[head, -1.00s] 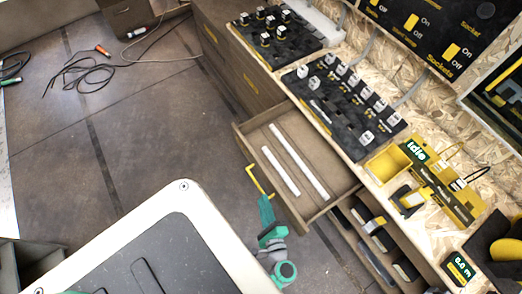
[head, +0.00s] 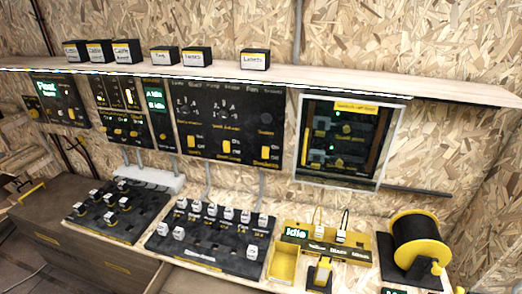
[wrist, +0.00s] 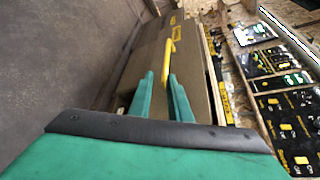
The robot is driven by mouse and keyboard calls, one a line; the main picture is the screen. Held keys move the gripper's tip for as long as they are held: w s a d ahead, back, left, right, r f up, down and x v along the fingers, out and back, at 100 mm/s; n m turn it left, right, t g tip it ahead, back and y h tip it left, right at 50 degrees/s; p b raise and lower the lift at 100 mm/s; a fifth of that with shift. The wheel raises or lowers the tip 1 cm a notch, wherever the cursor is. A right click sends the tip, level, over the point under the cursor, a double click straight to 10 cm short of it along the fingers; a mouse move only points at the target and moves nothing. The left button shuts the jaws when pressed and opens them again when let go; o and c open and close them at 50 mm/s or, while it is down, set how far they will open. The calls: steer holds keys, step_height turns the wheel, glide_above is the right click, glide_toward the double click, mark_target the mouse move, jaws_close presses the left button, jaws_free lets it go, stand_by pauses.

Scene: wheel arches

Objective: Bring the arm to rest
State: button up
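My gripper (wrist: 162,82) shows in the wrist view as two green fingers with a gap between them. It is open, and I see nothing held in the gap. A yellow handle (wrist: 169,42) on a brown drawer front lies beyond the fingertips; I cannot tell the exact distance, but the fingers are not closed around it. My arm and gripper are out of the head view now.
A workbench carries a board of labelled blocks (head: 210,238), a second block board (head: 118,210), a yellow tool station (head: 318,243) and a yellow spool (head: 416,240). A shelf (head: 220,77) and wall panels stand above. Open floor (wrist: 70,60) lies left in the wrist view.

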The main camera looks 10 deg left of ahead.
steer(key=s+d+n+t+h, duration=0.25)
steer(key=s+d+h, duration=0.25)
steer(key=d+h, duration=0.55)
steer(key=d+r+n+t+h, duration=0.1)
steer(key=d+r+n+t, duration=0.2)
steer(key=r, duration=0.8)
steer(key=d+r+n+t+h, duration=0.1)
steer(key=d+r+n+t, duration=0.2)
steer(key=r, duration=0.9)
steer(key=d+n, duration=0.1)
steer(key=n, duration=0.2)
steer(key=shift+w+r+h, duration=0.3)
steer(key=shift+w+h, duration=0.05)
steer(key=shift+d, duration=0.1)
